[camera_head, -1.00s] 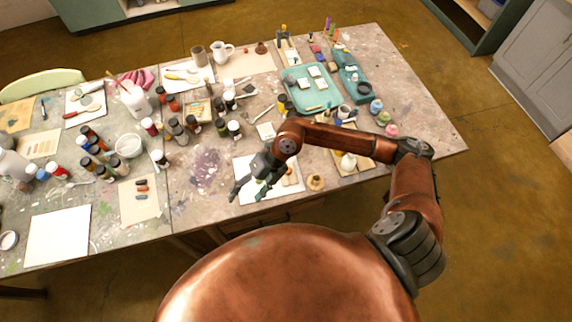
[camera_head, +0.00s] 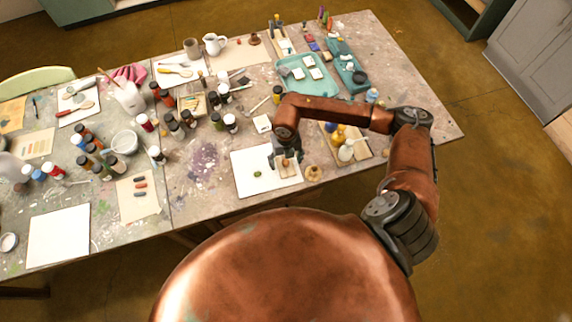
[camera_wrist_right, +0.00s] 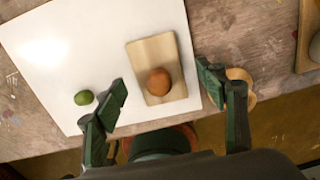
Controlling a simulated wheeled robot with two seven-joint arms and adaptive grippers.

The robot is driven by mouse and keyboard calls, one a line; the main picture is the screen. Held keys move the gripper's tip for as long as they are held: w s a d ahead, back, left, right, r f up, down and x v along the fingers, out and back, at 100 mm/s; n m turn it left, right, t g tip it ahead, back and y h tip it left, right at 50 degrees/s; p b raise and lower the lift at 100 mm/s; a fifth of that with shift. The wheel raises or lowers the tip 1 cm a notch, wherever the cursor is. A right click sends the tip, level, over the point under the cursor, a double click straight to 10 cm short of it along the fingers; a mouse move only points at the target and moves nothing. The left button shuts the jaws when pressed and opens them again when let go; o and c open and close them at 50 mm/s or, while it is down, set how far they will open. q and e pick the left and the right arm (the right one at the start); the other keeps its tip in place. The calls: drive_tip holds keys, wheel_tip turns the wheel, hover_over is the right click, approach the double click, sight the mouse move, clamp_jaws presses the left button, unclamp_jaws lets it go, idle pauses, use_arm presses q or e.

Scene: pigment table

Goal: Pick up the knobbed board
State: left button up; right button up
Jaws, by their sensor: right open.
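The knobbed board is a small pale wooden rectangle (camera_wrist_right: 152,55) with a round brown knob (camera_wrist_right: 158,82). It lies on a white sheet (camera_wrist_right: 60,40). In the head view the board (camera_head: 288,171) shows just below my right gripper (camera_head: 286,160), partly hidden by it. In the right wrist view my right gripper (camera_wrist_right: 165,92) is open, with one finger on each side of the board's knob end. The fingers look apart from the board, and nothing is held. My left gripper is out of view.
A small green object (camera_wrist_right: 84,97) lies on the sheet beside the left finger. A round wooden piece (camera_wrist_right: 240,84) is partly hidden behind the right finger. A tray with bottles (camera_head: 357,145) stands to the right. Several paint bottles (camera_head: 188,118) stand behind and left.

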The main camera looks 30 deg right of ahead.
drive_tip(key=shift+f, duration=0.5)
drive_tip(key=shift+c, duration=0.4)
drive_tip(key=c, duration=1.3)
drive_tip(key=shift+r, duration=0.1)
drive_tip(key=shift+r, duration=0.1)
drive_tip(key=shift+r, duration=0.65)
drive_tip(key=s+r, duration=0.3)
drive_tip(key=s, duration=0.1)
drive_tip(key=s+a+r, duration=0.1)
drive_tip(key=s+r, duration=0.3)
drive_tip(key=s, duration=0.1)
drive_tip(key=s+r, duration=0.4)
drive_tip(key=s, duration=0.1)
drive_tip(key=shift+a+r, duration=0.15)
drive_tip(key=shift+r, duration=0.05)
